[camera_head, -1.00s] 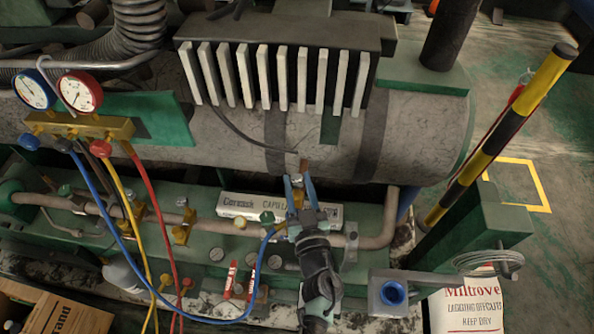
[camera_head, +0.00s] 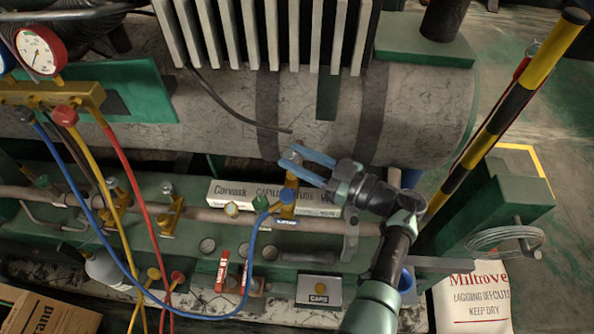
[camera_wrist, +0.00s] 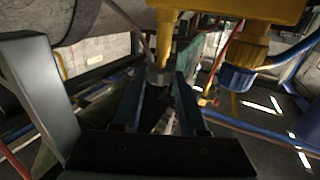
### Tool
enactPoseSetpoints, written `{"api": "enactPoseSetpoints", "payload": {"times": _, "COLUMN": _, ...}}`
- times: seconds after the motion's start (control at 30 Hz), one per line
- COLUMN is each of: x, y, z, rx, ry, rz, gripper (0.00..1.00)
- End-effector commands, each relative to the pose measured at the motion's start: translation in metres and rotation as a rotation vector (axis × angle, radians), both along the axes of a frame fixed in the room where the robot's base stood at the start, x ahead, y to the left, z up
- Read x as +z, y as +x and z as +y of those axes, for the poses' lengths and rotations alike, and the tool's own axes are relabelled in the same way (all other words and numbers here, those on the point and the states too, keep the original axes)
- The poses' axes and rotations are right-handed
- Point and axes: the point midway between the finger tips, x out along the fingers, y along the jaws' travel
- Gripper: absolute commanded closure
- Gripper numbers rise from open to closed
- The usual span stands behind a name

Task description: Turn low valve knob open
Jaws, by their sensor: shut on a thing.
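The low valve is a brass valve (camera_head: 289,180) on the copper line, with the blue hose's blue fitting (camera_head: 287,197) on its side. Its grey knob (camera_wrist: 159,76) sits at the end of the brass stem in the wrist view. My gripper (camera_head: 293,161) reaches in from the right, its blue fingers pointing left at the top of this valve. In the wrist view the fingers (camera_wrist: 160,92) stand on both sides of the knob and are shut on it. In the head view the fingers hide most of the knob.
The large grey cylinder (camera_head: 420,120) lies close behind my gripper. A white carton (camera_head: 233,194) lies behind the copper line. The blue hose (camera_head: 247,265) loops down left of the valve. The gauge manifold (camera_head: 60,95) hangs at the left.

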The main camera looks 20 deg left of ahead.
Motion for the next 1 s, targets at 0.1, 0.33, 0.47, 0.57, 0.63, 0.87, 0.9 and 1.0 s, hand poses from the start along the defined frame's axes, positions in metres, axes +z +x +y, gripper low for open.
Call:
{"api": "enactPoseSetpoints", "payload": {"times": 0.1, "x": -0.0076, "y": 0.0024, "z": -0.0010, "rx": 0.064, "ry": -0.001, "rz": -0.002, "gripper": 1.00}}
{"api": "enactPoseSetpoints", "payload": {"times": 0.33, "x": -0.0045, "y": 0.0030, "z": 0.0000, "rx": 0.158, "ry": 0.000, "rz": 0.000, "gripper": 1.00}}
{"api": "enactPoseSetpoints", "payload": {"times": 0.47, "x": -0.0027, "y": 0.0033, "z": 0.0003, "rx": 0.188, "ry": 0.001, "rz": 0.001, "gripper": 1.00}}
{"api": "enactPoseSetpoints", "payload": {"times": 0.57, "x": -0.0011, "y": 0.0033, "z": 0.0006, "rx": 0.201, "ry": 0.002, "rz": 0.000, "gripper": 1.00}}
{"api": "enactPoseSetpoints", "payload": {"times": 0.63, "x": -0.0004, "y": 0.0033, "z": 0.0008, "rx": 0.206, "ry": 0.002, "rz": 0.000, "gripper": 1.00}}
{"api": "enactPoseSetpoints", "payload": {"times": 0.87, "x": 0.0009, "y": 0.0032, "z": 0.0011, "rx": 0.211, "ry": 0.003, "rz": 0.001, "gripper": 1.00}}
{"api": "enactPoseSetpoints", "payload": {"times": 0.9, "x": 0.0010, "y": 0.0032, "z": 0.0012, "rx": 0.211, "ry": 0.003, "rz": 0.001, "gripper": 1.00}}
{"api": "enactPoseSetpoints", "payload": {"times": 1.0, "x": 0.0011, "y": 0.0031, "z": 0.0013, "rx": 0.211, "ry": 0.004, "rz": 0.000, "gripper": 1.00}}
